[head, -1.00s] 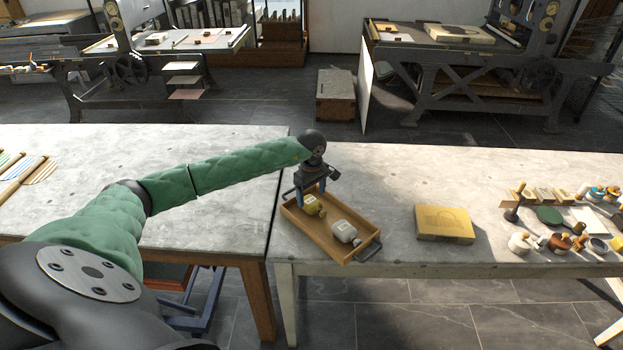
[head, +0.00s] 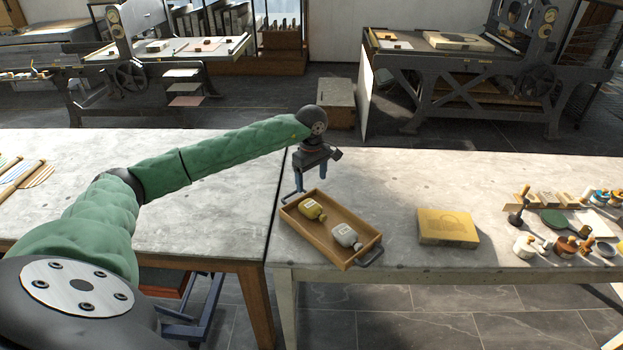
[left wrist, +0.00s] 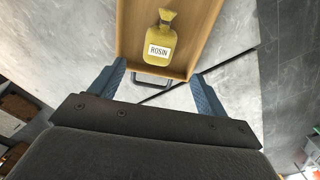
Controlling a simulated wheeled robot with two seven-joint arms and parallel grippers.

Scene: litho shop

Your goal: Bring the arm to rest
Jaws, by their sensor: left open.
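My left gripper (head: 311,180) is open and empty, raised above the far left end of the wooden tray (head: 322,239) in the head view. Its two blue fingers also show in the left wrist view (left wrist: 158,84), wide apart with nothing between them but the tray's handle and table below. A yellow bottle (head: 312,210) lies in the tray; its label reads ROSIN in the left wrist view (left wrist: 160,36). A pale grey bottle (head: 346,236) lies beside it in the tray. My green left arm reaches in from the left. My right gripper is not in view.
The tray sits on the right table (head: 390,185), close to the gap beside the left table (head: 215,215). A yellowish stone block (head: 447,228) lies right of it. Jars and tools (head: 570,225) crowd the far right. Presses stand behind.

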